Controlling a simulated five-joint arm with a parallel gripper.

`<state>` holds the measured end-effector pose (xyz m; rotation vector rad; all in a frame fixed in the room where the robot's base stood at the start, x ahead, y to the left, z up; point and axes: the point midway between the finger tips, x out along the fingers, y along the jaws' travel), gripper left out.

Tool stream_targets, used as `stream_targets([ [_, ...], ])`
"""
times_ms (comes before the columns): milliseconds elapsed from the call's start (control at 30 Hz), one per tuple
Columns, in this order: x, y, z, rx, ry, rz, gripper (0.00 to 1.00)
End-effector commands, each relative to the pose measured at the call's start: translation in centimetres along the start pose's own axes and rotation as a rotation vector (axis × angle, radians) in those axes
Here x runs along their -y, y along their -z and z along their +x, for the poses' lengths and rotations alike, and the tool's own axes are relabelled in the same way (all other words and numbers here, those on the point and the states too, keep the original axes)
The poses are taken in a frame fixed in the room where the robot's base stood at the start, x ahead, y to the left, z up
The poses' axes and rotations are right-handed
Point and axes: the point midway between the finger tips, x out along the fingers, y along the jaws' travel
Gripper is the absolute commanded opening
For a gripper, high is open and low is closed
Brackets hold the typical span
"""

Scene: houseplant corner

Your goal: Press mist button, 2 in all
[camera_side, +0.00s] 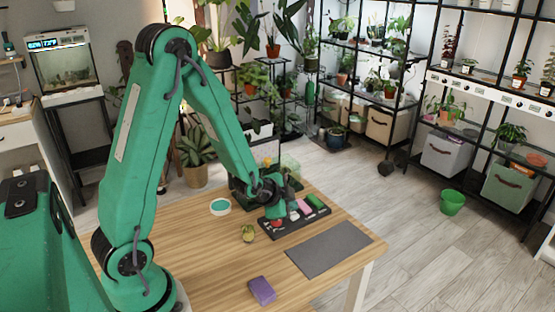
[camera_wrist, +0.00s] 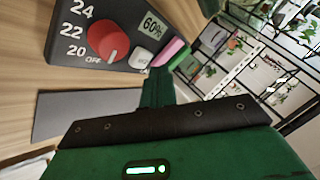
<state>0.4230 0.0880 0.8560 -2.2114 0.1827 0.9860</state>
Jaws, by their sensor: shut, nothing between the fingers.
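A black control panel (camera_side: 300,222) lies on the wooden table. In the wrist view the panel (camera_wrist: 92,17) shows a red knob (camera_wrist: 106,40) with its pointer near OFF, a 60% readout, a white button (camera_wrist: 140,57), a pink bar (camera_wrist: 168,51) and a green bar (camera_wrist: 180,56). Small print beside the white button is too small to read surely, so I cannot tell which is the mist button. My gripper (camera_side: 277,215) is shut and empty, low over the panel. In the wrist view its fingertips (camera_wrist: 158,75) appear next to the white button and pink bar; contact cannot be told.
A grey mat (camera_side: 328,248) lies in front of the panel. A purple block (camera_side: 262,290) sits near the front edge. A small yellow-green object (camera_side: 248,233) and a round white-rimmed dish (camera_side: 220,206) stand left of the panel. Plant shelves stand beyond the table.

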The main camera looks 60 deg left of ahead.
Motion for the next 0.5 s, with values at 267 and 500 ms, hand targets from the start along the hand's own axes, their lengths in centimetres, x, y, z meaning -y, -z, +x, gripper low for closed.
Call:
stream_targets([
  [267,-0.03,-0.01,0.02,0.0,0.0,0.0,0.0],
  [500,-0.41,-0.16,0.38,-0.001,-0.002,0.0,0.0],
])
